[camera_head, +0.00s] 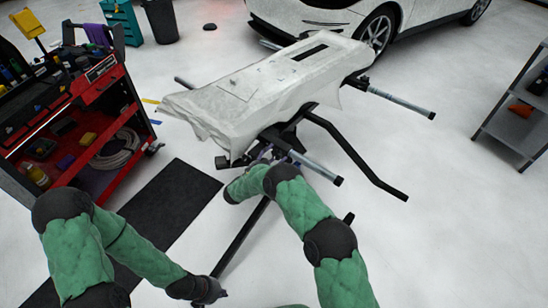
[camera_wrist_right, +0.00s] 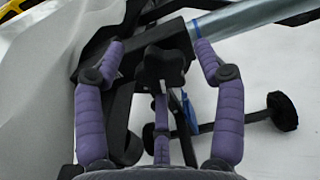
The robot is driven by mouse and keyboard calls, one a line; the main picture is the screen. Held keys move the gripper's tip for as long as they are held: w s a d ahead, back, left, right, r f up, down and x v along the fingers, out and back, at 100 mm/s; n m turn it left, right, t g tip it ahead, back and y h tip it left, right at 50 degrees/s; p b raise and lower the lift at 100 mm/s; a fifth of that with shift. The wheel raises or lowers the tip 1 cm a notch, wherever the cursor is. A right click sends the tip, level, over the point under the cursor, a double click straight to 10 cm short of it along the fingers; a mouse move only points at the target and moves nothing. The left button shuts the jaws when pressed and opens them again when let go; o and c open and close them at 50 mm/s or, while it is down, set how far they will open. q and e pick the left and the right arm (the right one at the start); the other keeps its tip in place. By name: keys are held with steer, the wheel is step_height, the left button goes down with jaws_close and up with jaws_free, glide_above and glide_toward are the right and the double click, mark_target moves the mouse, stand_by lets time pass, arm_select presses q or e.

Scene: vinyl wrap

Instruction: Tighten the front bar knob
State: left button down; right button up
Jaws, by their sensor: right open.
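The black lobed bar knob (camera_wrist_right: 165,66) shows in the right wrist view, on the dark frame next to a silver tube (camera_wrist_right: 245,40). My right gripper (camera_wrist_right: 159,48) is open, with its purple fingers on either side of the knob. Gaps show between the fingers and the knob. In the head view my right gripper (camera_head: 262,157) is under the near end of the stand (camera_head: 285,135), and the knob is hidden or too small to tell. My left gripper (camera_head: 218,293) hangs low at the bottom of the head view, away from the stand; its fingers are too dark to read.
A white-wrapped panel (camera_head: 265,85) lies across the stand. The stand's black legs (camera_head: 355,155) and silver tubes (camera_head: 400,102) stick out to the right. A red tool cart (camera_head: 100,110) is at left, a grey shelf (camera_head: 515,120) at right, a white car (camera_head: 340,20) behind. A black mat (camera_head: 165,205) lies on the floor.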

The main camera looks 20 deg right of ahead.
steer(key=c, duration=1.2)
steer(key=shift+o, duration=0.2)
